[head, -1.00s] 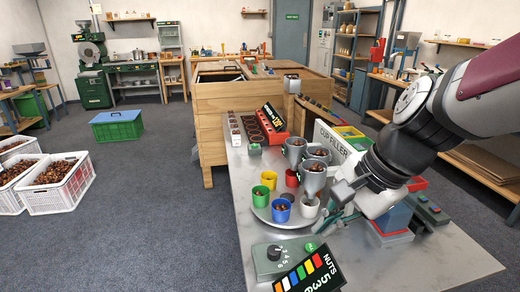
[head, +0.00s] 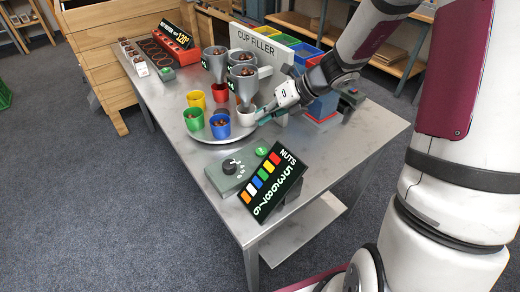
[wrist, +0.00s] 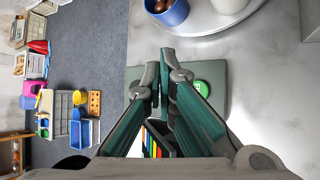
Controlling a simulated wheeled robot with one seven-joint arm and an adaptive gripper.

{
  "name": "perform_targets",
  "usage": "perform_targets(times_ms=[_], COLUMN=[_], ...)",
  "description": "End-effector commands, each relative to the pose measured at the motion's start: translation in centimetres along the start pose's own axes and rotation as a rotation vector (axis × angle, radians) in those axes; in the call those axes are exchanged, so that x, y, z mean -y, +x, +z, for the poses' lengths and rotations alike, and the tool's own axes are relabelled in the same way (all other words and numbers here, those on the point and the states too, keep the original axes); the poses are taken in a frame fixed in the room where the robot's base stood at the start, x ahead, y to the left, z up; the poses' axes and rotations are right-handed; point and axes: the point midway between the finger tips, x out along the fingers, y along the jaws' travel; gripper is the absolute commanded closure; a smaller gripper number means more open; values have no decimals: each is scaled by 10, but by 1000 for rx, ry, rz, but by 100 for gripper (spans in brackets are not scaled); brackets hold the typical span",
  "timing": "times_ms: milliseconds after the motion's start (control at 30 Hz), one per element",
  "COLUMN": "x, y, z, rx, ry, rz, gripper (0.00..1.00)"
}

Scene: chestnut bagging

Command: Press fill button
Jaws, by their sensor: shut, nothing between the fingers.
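A green round button (head: 262,151) sits on a grey-green control box (head: 219,181) with a black dial, at the near end of the metal table. In the wrist view the same button (wrist: 202,87) shows just right of the fingers, partly covered by one, on the box (wrist: 218,70). My gripper (head: 261,121) is shut and empty, beside the white cup (head: 246,115) and apart from the button in the head view. In the wrist view its closed teal fingers (wrist: 164,62) hang over the box.
Red, blue, green and yellow cups stand on a round tray (head: 206,139) under the grey funnels (head: 242,79) of the cup filler. A black nuts sign (head: 268,181) leans beside the box. Bare tabletop (head: 335,150) lies to the right.

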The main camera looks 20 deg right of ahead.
Motion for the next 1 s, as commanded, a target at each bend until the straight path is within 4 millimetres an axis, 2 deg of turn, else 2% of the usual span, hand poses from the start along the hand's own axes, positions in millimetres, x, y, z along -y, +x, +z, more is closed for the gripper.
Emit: perform_targets(times_ms=[467, 1000], x=[4, 29], y=[3, 38], z=[0, -25], rx=[5, 4], ry=[20, 19], rz=[0, -1], gripper=[100, 100])
